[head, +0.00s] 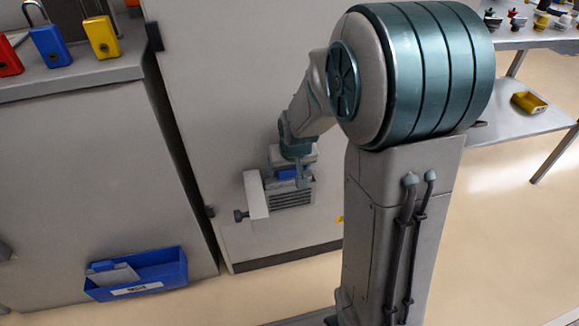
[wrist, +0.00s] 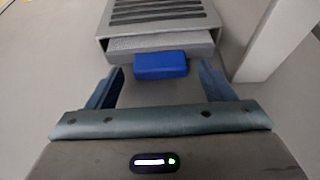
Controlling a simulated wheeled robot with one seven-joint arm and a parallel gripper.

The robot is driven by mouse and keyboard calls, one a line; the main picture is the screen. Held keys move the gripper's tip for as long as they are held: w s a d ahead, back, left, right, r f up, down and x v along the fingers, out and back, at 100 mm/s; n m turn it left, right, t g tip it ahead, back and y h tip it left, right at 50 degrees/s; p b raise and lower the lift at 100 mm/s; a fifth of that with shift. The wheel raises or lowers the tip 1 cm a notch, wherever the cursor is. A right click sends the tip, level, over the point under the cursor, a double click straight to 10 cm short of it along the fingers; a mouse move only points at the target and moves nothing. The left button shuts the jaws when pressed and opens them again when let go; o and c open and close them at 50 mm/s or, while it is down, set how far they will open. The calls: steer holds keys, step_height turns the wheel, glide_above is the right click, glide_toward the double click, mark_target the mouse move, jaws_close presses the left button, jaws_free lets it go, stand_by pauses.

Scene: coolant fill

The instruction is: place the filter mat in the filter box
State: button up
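The filter box (head: 292,197) is a grey, louvred housing on the tall cabinet's front. In the wrist view the filter box (wrist: 160,14) is at the top centre, its slot facing my gripper. A pale filter mat (wrist: 158,43) lies in the slot, with its blue grip tab (wrist: 160,66) sticking out. The tab (head: 287,174) also shows in the head view. My gripper (wrist: 160,78) is open, its fingers standing apart on either side of the tab with gaps. In the head view my gripper (head: 291,164) is right above the box and partly hides it.
The box's pale flap (head: 256,194) stands open at its left, with a dark knob (head: 240,216). A blue bin (head: 150,268) at lower left holds a grey mat with a blue tab (head: 103,266). Padlocks (head: 50,46) stand on the left cabinet. A workbench (head: 520,122) is at right.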

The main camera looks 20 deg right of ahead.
steer(key=p+v, duration=0.5)
steer(key=v, duration=0.7)
steer(key=s+g, duration=0.3)
steer(key=s, duration=1.3)
steer(key=shift+a+r, duration=0.2)
steer(key=shift+r, duration=0.1)
